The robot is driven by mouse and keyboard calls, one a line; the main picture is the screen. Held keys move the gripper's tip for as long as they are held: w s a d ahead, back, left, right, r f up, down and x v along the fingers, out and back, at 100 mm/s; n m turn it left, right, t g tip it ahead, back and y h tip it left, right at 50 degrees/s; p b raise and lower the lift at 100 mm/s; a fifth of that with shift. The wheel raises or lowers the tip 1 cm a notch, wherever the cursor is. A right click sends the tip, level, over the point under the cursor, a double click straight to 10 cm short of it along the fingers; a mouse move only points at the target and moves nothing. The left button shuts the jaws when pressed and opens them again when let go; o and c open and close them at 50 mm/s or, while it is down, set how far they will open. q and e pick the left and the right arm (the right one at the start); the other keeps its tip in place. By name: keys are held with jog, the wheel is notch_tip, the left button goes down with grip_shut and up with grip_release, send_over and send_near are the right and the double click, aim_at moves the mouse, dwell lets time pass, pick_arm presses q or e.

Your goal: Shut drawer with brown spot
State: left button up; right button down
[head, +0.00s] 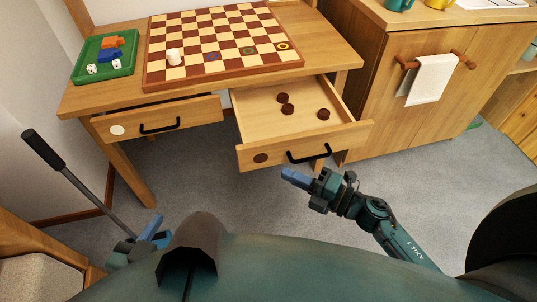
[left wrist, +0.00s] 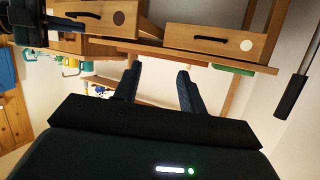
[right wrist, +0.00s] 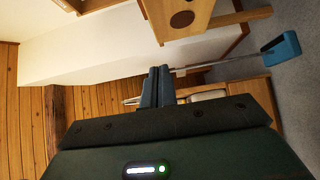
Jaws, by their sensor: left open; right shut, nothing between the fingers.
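The drawer with the brown spot (head: 262,157) is pulled well out of the desk. Several dark brown round pieces (head: 287,109) lie inside it. Its front has a black handle (head: 308,154); its brown spot shows in the right wrist view (right wrist: 182,19) and left wrist view (left wrist: 119,18). My right gripper (head: 286,174) is shut and empty, in front of and below this drawer's front, apart from the handle in the picture. My left gripper (head: 157,231) is open and empty at the lower left, away from the drawers; its spread fingers show in the left wrist view (left wrist: 157,80).
A second drawer with a white spot (head: 185,115) sits to the left, its front slightly out. A checkered board (head: 215,45) and a green tray (head: 105,58) lie on the desk. A wooden cabinet (head: 410,120) with a towel stands right. Grey floor lies open before the desk.

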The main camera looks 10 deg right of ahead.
aim_at(256, 148)
jog(key=w+a, duration=0.1)
jog(key=w, duration=0.1)
jog(key=w+a, duration=0.1)
jog(key=w, duration=0.1)
jog(key=w+a+b, duration=0.1)
jog(key=w, duration=0.1)
jog(key=shift+w+a, duration=0.2)
jog(key=shift+a, duration=0.15)
jog(key=shift+w, duration=0.55)
pick_arm(q)
jog(key=shift+w+t, duration=0.35)
jog(key=shift+t, duration=0.15)
